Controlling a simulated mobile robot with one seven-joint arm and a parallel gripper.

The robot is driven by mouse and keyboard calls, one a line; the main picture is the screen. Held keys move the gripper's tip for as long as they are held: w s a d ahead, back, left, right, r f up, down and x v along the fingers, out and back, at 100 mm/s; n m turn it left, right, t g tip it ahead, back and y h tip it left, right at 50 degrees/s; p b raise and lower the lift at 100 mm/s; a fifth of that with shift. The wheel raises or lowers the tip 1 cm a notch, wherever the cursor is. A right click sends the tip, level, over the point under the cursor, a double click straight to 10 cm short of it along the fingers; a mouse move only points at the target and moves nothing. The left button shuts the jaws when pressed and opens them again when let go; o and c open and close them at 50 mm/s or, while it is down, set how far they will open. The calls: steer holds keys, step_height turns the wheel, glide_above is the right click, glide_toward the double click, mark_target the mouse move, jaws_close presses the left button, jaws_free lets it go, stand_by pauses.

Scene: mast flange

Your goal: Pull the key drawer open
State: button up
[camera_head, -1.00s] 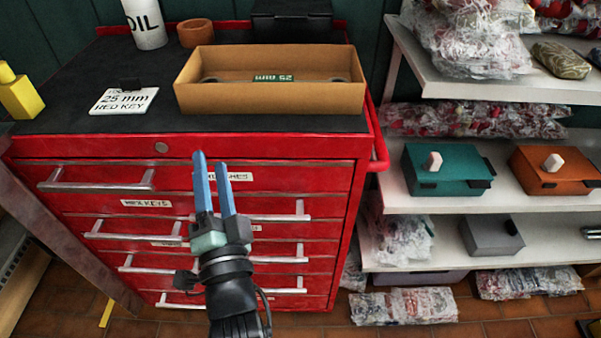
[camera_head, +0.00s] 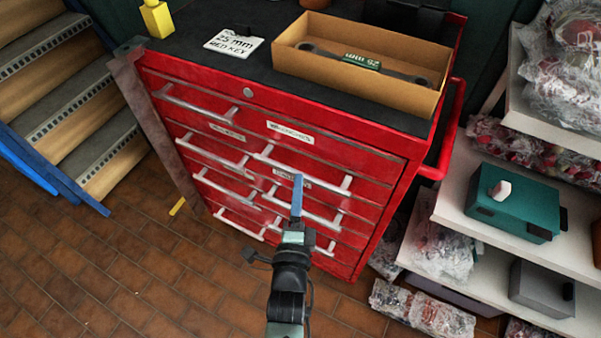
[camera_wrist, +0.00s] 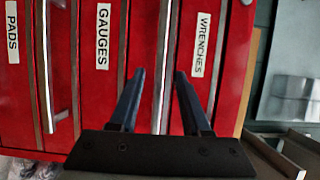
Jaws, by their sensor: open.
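The red tool cabinet (camera_head: 376,165) stands with several drawers with silver bar handles, all of them shut. I cannot read a key label on any drawer. In the wrist view the labels read PADS (camera_wrist: 12,32), GAUGES (camera_wrist: 103,36) and WRENCHES (camera_wrist: 200,44). My gripper (camera_head: 297,178) is open and empty in front of the right-hand drawers. In the wrist view its two fingers (camera_wrist: 160,75) appear on either side of a silver handle (camera_wrist: 164,40) beside the WRENCHES label. I cannot tell whether they reach around it.
Shelves (camera_head: 478,222) stand close on the right. Stairs (camera_head: 70,90) rise at the left. The floor in front is clear.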

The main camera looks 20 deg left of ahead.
steer(key=shift+x, duration=2.4)
jaws_close()
